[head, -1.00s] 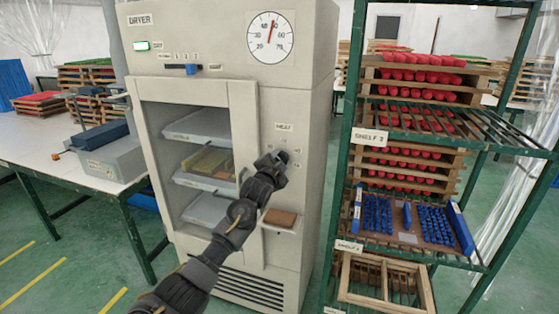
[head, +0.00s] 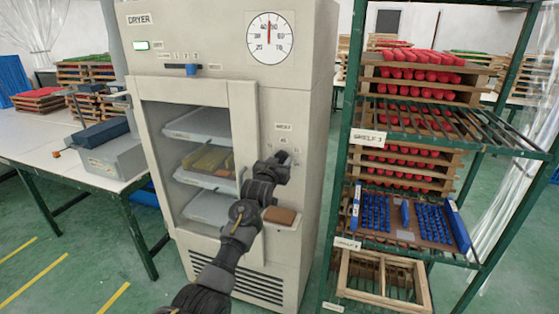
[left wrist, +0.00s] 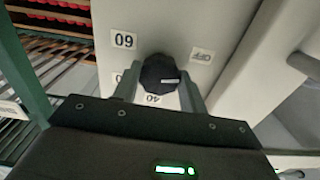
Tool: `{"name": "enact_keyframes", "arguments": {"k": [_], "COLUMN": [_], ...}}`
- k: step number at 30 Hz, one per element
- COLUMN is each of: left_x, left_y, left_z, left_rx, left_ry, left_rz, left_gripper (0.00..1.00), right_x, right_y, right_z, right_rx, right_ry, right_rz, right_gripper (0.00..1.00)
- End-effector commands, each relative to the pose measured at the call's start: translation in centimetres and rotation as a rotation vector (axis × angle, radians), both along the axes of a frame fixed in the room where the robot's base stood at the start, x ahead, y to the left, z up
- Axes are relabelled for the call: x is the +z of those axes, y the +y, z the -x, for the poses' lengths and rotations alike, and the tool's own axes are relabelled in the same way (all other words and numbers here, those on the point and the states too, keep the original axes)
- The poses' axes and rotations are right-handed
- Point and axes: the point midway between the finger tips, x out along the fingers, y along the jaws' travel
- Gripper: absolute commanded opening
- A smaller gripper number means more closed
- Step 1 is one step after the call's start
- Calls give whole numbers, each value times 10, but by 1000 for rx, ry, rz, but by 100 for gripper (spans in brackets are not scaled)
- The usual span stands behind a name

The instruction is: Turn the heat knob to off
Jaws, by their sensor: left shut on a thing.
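The heat knob (left wrist: 160,75) is a round black knob with a white pointer mark, on the dryer's beige front panel. In the left wrist view, labels reading 60, 40 and OFF surround it; the OFF label (left wrist: 202,56) is to its right. The white mark points right, a little below the OFF label. My left gripper (left wrist: 160,92) has a finger on each side of the knob and is shut on it. In the head view my left gripper (head: 280,158) is at the panel under the HEAT label (head: 284,127) and mostly hides the knob. My right gripper is not in view.
The dryer (head: 295,90) has a glazed door with trays inside and a round gauge (head: 269,38) on top. A brown block (head: 280,215) sits on a small ledge below the knob. A green shelf rack (head: 350,150) stands close on the right; a white table (head: 70,155) is left.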

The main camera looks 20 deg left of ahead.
Motion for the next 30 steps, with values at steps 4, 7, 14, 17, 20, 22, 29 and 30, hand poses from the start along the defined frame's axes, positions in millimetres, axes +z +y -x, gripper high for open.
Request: {"name": "enact_keyframes", "arguments": {"k": [4,7,14,17,20,22,29,30], "left_x": [-1,-1,-1,-1,-2,-2,-2,-2], "left_y": [-1,-1,-1,-1,-1,-1,-1,-1], "left_z": [0,0,0,0,0,0,0,0], "left_rx": [0,-1,0,0,0,0,0,0], "left_ry": [10,14,20,21,22,22,22,22], "left_rz": [108,166,259,281,294,298,301,301], "left_gripper": [19,19,19,19,19,19,19,19], "right_x": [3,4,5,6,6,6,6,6], "right_y": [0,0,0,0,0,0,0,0], "right_z": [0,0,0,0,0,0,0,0], "right_rx": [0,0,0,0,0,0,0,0], "right_ry": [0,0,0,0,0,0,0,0], "right_rz": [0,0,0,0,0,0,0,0], "right_gripper": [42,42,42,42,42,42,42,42]}}
